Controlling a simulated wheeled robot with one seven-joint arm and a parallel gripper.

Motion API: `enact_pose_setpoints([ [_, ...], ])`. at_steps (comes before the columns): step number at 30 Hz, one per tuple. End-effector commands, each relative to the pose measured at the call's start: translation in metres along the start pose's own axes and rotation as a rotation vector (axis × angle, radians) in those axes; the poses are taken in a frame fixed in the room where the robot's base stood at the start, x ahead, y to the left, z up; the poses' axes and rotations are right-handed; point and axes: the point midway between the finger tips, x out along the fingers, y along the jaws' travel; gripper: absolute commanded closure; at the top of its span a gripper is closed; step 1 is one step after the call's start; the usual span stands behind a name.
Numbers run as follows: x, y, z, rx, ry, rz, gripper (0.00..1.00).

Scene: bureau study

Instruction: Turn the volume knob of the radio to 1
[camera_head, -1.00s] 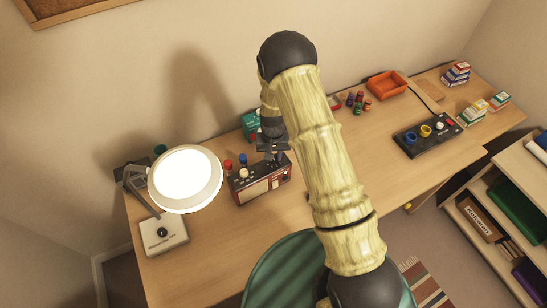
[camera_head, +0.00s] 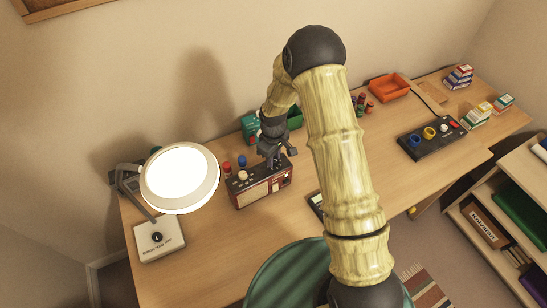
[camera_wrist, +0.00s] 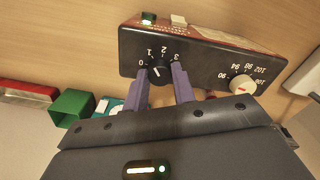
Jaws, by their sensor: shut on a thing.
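The radio (camera_head: 250,195) is a dark and red box with a pale front panel, standing on the desk. In the wrist view its black volume knob (camera_wrist: 158,72) sits on the black panel (camera_wrist: 205,62) with a scale from 0 to 3. A small pale mark on the knob points up and left, roughly toward 1; the fingers partly hide the knob, so the exact setting is unclear. My gripper (camera_wrist: 163,82) has its two purple-grey fingers on either side of the knob, shut on it. In the head view my gripper (camera_head: 276,158) is at the radio's top.
A cream tuning knob (camera_wrist: 242,84) is beside the volume knob. A lit desk lamp (camera_head: 180,180) stands left of the radio. A green box (camera_head: 250,126) is behind it. A black control panel (camera_head: 431,137) and an orange tray (camera_head: 389,87) are farther right.

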Motion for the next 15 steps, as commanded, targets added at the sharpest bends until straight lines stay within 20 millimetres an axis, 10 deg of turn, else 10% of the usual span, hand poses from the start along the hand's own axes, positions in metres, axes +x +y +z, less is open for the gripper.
enact_pose_setpoints([
  [15, -0.0007, 0.0007, 0.0001, -0.076, 0.000, 0.001, 0.97],
])
